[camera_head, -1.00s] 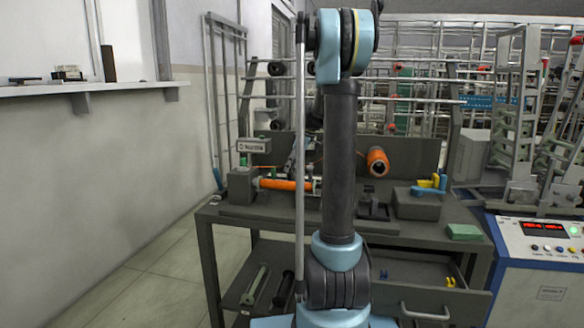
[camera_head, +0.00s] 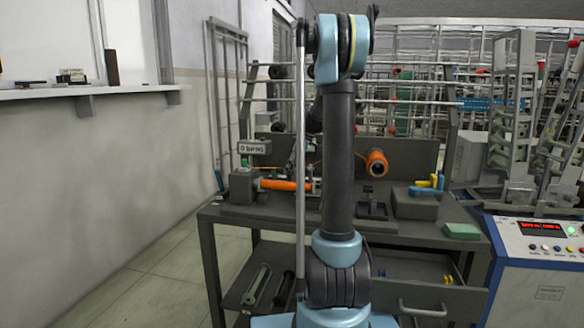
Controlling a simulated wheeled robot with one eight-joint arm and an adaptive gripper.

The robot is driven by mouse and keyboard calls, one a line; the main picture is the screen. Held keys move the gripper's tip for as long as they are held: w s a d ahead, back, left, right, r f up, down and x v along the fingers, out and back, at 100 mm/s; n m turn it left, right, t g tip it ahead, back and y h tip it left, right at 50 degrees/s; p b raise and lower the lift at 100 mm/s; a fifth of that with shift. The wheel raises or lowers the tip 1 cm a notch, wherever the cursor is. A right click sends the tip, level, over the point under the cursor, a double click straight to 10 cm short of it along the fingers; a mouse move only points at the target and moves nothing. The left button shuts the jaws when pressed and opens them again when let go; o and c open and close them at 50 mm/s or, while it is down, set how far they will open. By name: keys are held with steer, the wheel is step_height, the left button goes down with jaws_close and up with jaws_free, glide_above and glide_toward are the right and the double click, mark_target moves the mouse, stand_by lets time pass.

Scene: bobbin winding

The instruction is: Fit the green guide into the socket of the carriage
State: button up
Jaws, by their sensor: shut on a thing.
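The winding machine stands at the left of the bench, with a grey head block (camera_head: 242,186) and an orange spool (camera_head: 285,185) lying level along it. A small green part (camera_head: 244,161) shows above the head block; I cannot tell if it is the guide. The carriage seems to lie near the spool's right end, where my upright arm hides most of it, including any socket. My gripper is hidden behind my own arm, and so is anything in it; only a dark part of my wrist shows beside the arm.
An orange thread bobbin (camera_head: 377,163) is mounted at the back panel. A grey block (camera_head: 414,204) carries yellow and blue parts (camera_head: 430,186). A green pad (camera_head: 462,231) lies at the bench's right edge. An open drawer (camera_head: 430,297) juts out below. A control box (camera_head: 540,250) stands right.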

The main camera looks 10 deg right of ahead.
steer(key=shift+o, duration=0.3)
steer(key=shift+s+f, duration=0.2)
steer(key=shift+f, duration=0.35)
steer(key=o, duration=0.4)
steer(key=shift+w+d+f, duration=0.1)
steer(key=shift+w+f, duration=0.1)
steer(key=shift+f, duration=0.05)
steer(key=shift+o, duration=0.4)
steer(key=shift+w+f, duration=0.25)
steer(key=shift+f, duration=0.05)
steer(key=shift+w+f, duration=0.5)
steer(key=shift+w, duration=0.15)
steer(key=shift+c, duration=0.5)
steer(key=shift+s+r, duration=0.25)
steer(key=shift+r, duration=0.1)
steer(key=shift+c, duration=1.1)
steer(key=o, duration=1.7)
steer(key=shift+s+r, duration=0.15)
steer(key=shift+s, duration=0.1)
